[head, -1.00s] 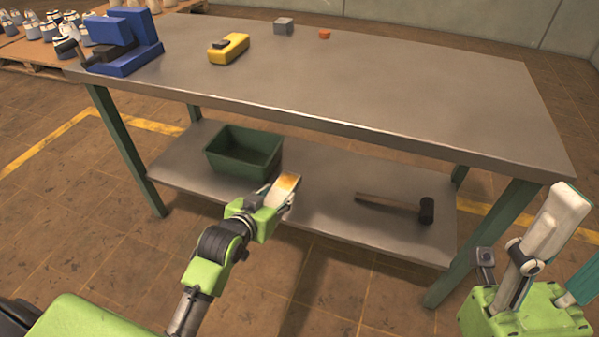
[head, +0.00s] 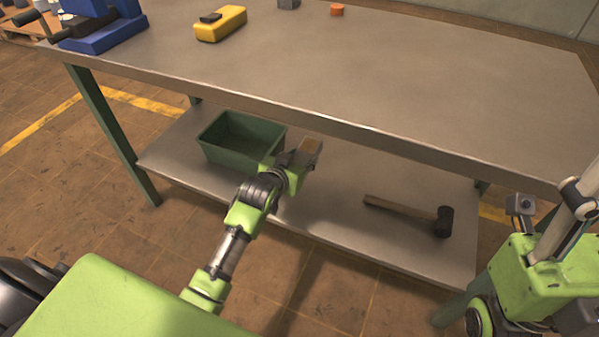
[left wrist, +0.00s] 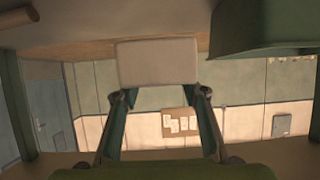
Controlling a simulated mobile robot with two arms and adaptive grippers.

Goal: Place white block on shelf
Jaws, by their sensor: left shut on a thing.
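The white block (left wrist: 157,62) is between the fingertips of my left gripper (left wrist: 160,93) in the left wrist view. My left gripper (head: 303,160) is shut on it. In the head view the block's top (head: 311,146) looks brownish in the shade. The gripper and block are at the lower shelf (head: 340,195) under the tabletop, just right of the green bin. I cannot tell whether the block touches the shelf. My right arm shows at the right edge, but its gripper is not visible.
The green bin (head: 217,152) stands left of my gripper. A dark-headed hammer (head: 405,209) lies on the shelf to the right, with bare shelf between. The tabletop (head: 400,70) overhangs the shelf. A yellow tool (head: 222,24) and blue vise (head: 108,30) are on top.

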